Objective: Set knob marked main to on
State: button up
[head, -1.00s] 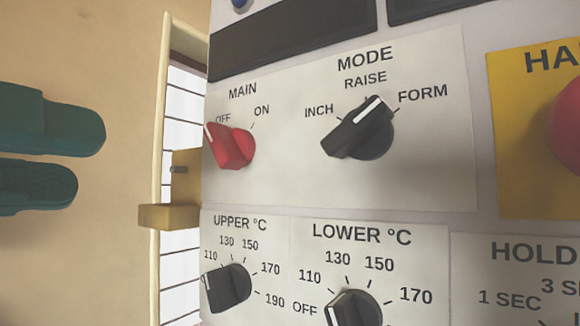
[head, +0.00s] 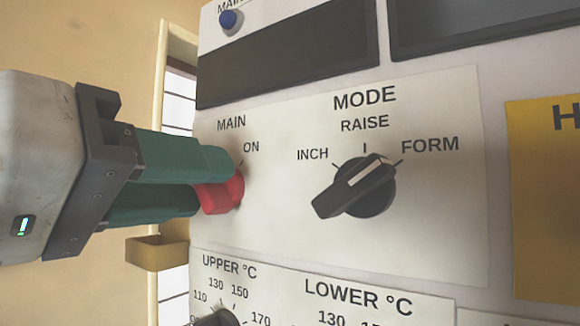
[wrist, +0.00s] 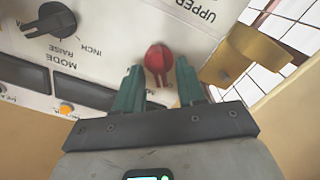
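The red main knob (head: 222,192) sits on the white panel below the MAIN label (head: 231,123); the ON mark shows at its upper right, and the OFF mark is hidden behind my gripper. My gripper (head: 208,184) reaches in from the left with its green fingers at the knob. In the wrist view the red knob (wrist: 158,58) stands between the two fingertips, with a visible gap on each side. My gripper (wrist: 159,74) is open there. The knob's exact pointing is hard to tell now because the fingers cover part of it.
The black mode knob (head: 358,187) is to the right, and the upper temperature knob (head: 217,318) is below. A brass-coloured bracket (head: 158,252) juts out beside the panel's left edge, close under my fingers. A yellow plate (head: 545,200) is at the far right.

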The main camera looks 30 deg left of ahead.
jog(key=shift+c, duration=0.4)
grip_shut()
jog(key=shift+w+f, duration=0.1)
jog(key=m+b, duration=0.1)
jog(key=m, duration=0.2)
jog(key=shift+d+b, duration=0.1)
jog(key=shift+b, duration=0.3)
jog(key=m+b, duration=0.2)
jog(key=m, duration=0.2)
jog(key=m+b, duration=0.2)
jog(key=m, duration=0.5)
jog(key=shift+d, duration=0.1)
dwell(0.5)
jog(key=shift+o, duration=0.4)
grip_release()
